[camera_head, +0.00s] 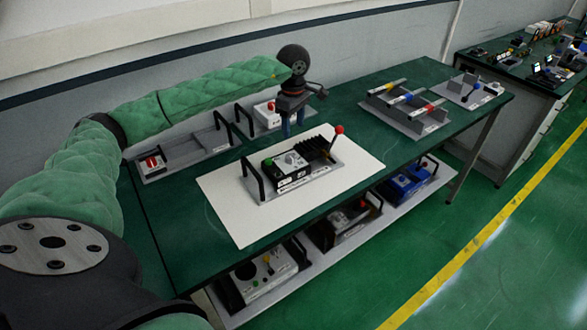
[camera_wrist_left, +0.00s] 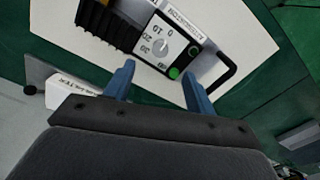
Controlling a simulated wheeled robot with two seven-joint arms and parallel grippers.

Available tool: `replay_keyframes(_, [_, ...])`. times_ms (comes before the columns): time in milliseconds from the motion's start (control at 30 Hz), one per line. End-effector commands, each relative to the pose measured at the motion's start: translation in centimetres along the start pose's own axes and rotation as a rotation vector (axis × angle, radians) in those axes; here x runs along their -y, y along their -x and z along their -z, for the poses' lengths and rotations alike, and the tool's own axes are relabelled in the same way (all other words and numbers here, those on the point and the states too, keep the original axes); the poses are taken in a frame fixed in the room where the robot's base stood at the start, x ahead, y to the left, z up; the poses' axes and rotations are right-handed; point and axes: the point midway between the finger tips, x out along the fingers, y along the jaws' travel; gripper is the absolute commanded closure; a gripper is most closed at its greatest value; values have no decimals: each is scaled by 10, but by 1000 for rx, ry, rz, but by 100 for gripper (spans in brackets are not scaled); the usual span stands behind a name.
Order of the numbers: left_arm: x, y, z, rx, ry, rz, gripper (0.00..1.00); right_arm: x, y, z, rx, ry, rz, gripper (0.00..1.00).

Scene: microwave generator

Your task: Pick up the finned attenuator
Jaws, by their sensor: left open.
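The finned attenuator (camera_head: 292,163) sits on a white sheet on the green table in the head view. It has black fins, a grey dial, a green button, a black handle at its left end and a red-knobbed lever at its right. In the left wrist view the attenuator (camera_wrist_left: 160,42) shows its dial, green button, fins and handle beyond the fingers. My left gripper (camera_head: 292,131) has blue fingers pointing down, above and behind the attenuator. In the left wrist view the left gripper (camera_wrist_left: 158,80) is open with nothing between its fingers. My right gripper is not seen.
Behind stand a grey rack (camera_head: 190,150) and a white unit with a red knob (camera_head: 267,115). A rack with coloured bars (camera_head: 405,105) stands to the right. The white sheet (camera_head: 235,215) is bare in front. More units, one blue (camera_head: 408,184), lie on the lower shelf.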

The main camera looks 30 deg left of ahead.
Motion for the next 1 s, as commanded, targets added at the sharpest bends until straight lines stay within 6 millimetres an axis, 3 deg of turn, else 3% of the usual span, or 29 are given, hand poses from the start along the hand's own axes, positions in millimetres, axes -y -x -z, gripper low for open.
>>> replay_keyframes(33, [0, -12, 0, 0, 0, 0, 45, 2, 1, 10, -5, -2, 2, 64])
replay_keyframes(200, [0, -33, 0, 0, 0, 0, 45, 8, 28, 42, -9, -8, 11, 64])
replay_keyframes(467, [0, -45, 0, 1, 0, 0, 45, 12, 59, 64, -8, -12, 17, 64])
replay_keyframes(1000, [1, -76, 3, 1, 0, 2, 45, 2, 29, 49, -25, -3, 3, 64])
